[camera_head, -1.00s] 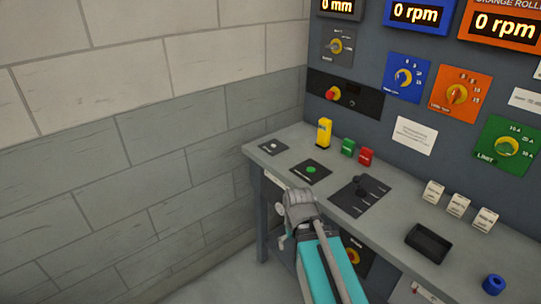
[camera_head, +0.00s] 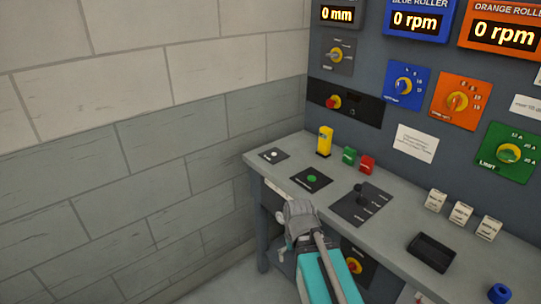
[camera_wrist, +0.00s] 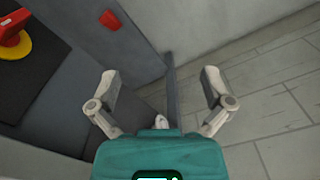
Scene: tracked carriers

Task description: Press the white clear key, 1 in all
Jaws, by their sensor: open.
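A small round white key (camera_head: 271,156) sits on a dark plate at the far left end of the grey bench in the head view. It is the likeliest clear key, but its label is too small to read. My arm's grey wrist part (camera_head: 301,216) is in front of the bench edge, below and right of this key and apart from it. In the wrist view my gripper (camera_wrist: 160,76) has its two grey fingers spread wide with nothing between them. The white key does not show in that view. The fingers cannot be made out in the head view.
A green button (camera_head: 312,179), a yellow block (camera_head: 324,141), green (camera_head: 349,155) and red (camera_head: 366,163) keys, a joystick (camera_head: 362,194), white blocks (camera_head: 461,214) and a black tray (camera_head: 432,250) are on the bench. A block wall (camera_head: 150,150) stands left. A red-yellow knob (camera_wrist: 14,35) shows in the wrist view.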

